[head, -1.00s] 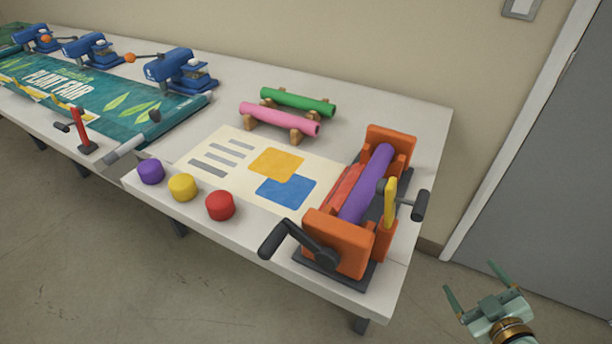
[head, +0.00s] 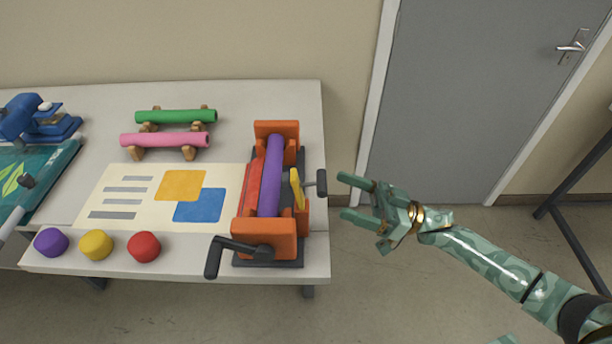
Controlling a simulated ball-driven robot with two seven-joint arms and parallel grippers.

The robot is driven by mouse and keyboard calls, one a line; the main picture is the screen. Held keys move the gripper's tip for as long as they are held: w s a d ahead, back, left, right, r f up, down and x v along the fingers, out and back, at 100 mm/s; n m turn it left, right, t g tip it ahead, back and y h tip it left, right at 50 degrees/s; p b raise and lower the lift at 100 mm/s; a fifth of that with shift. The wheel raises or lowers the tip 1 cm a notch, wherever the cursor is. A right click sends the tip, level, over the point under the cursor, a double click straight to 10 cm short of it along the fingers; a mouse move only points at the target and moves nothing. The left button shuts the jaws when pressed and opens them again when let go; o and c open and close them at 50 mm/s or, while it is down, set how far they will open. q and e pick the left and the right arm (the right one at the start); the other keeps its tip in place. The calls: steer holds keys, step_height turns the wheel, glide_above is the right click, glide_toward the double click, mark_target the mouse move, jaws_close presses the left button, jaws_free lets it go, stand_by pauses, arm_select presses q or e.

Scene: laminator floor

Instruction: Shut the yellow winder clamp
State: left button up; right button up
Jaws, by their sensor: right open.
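The yellow winder clamp (head: 297,188) is a flat yellow lever on the right side of the orange winder (head: 268,242). It stands up, slightly tilted, beside the purple roll (head: 270,177). A black knob (head: 321,183) sticks out to its right, past the table edge. My right gripper (head: 341,195) is open and empty, just right of the knob, with its fingers pointing left toward the winder. A small gap shows between the fingertips and the knob. My left gripper is not in view.
A black crank (head: 228,256) juts from the winder's front. The printed sheet (head: 150,186) lies left of it. A green roll (head: 176,116) and a pink roll (head: 165,139) rest on stands behind. Purple, yellow and red pucks line the front edge.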

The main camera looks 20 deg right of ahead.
steer(key=x, duration=0.9)
steer(key=shift+w+a+p, duration=0.15)
steer(key=shift+p, duration=0.15)
